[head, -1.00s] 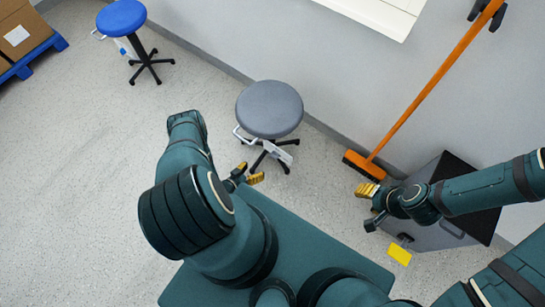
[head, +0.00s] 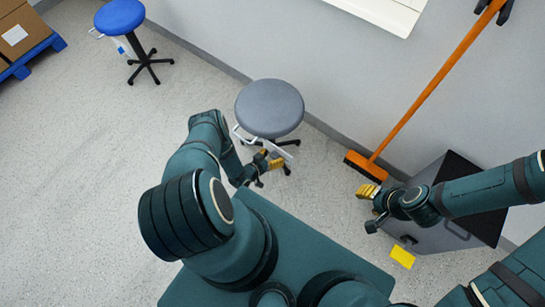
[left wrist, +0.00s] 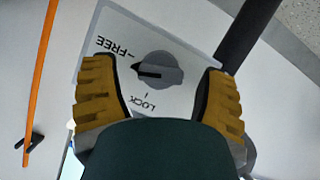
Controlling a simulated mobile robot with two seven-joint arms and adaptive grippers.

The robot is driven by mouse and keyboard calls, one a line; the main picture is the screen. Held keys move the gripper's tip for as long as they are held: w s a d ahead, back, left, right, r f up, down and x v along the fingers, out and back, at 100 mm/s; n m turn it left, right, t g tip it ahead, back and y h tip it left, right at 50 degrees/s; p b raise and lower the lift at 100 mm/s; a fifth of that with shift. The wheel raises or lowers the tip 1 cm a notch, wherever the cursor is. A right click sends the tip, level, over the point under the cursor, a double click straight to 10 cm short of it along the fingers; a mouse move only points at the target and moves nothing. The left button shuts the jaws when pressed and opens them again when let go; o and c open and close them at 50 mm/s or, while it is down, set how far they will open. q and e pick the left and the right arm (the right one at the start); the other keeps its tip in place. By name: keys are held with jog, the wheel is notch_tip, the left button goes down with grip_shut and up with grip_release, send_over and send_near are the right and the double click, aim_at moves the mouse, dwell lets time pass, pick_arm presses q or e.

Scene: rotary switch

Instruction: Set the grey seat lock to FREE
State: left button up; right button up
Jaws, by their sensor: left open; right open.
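The grey stool (head: 269,108) stands near the wall, with a pale lock plate (head: 289,153) below its seat. In the left wrist view the plate (left wrist: 185,109) carries a grey rotary knob (left wrist: 163,72) and the labels FREE and LOCK. The knob's dark pointer faces left, toward the FREE mark; the LOCK mark is below it. My left gripper (head: 268,161) is open at the plate. In the left wrist view its yellow fingers (left wrist: 160,75) are spread on either side of the knob, apart from it. My right gripper (head: 368,196) is open and empty, away to the right.
A blue stool (head: 121,17) stands at the back left, near boxes on a blue pallet (head: 38,50). An orange broom (head: 425,95) leans on the wall at right. A dark-topped grey cabinet (head: 440,236) stands under my right arm.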

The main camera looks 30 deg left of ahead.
pick_arm(q)
jog(key=c, duration=1.2)
jog(key=shift+d+m+y, duration=0.1)
jog(key=shift+m+y, duration=0.8)
jog(key=shift+m, duration=0.4)
jog(key=o, duration=1.2)
jog(key=shift+s, duration=0.1)
jog(key=v, duration=1.1)
jog(key=shift+s+r, duration=0.15)
jog(key=shift+s, duration=0.25)
